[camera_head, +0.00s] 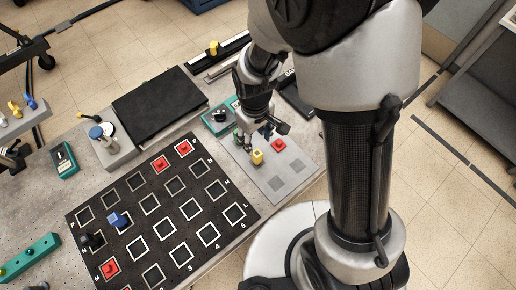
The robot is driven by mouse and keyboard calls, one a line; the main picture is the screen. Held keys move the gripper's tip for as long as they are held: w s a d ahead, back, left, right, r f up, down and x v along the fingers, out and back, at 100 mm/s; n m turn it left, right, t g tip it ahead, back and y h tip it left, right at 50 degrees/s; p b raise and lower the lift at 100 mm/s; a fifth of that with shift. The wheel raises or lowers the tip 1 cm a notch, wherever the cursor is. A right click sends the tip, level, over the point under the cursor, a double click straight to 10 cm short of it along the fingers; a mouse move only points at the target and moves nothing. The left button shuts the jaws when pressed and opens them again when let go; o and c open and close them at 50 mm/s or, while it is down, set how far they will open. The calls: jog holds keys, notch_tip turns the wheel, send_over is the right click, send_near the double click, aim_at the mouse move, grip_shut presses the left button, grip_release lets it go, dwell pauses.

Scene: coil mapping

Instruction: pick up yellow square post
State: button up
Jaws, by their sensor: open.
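The yellow square post (257,157) stands on a light grey plate (303,181) near the middle of the view. My gripper (247,143) is open and points down just above and to the left of the post. The picture is too small to tell whether a finger touches it. A red piece (278,145) sits on the same plate to the right of the yellow post. A small dark blue piece behind the post is partly hidden by my gripper.
A black board (217,215) with white squares lies left of the plate, bearing several red pieces and a blue piece (118,220). A black flat slab (160,104) lies behind it. Teal devices (64,160) and a grey block (112,152) stand around the table.

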aim_at(257, 153)
jog(key=f+b, duration=0.2)
jog(key=f, duration=0.4)
jog(key=f+b, duration=0.1)
jog(key=f, duration=0.6)
jog(key=shift+w+d+b, duration=0.1)
jog(key=shift+d+b, duration=0.1)
jog(key=shift+b, duration=0.2)
grip_shut()
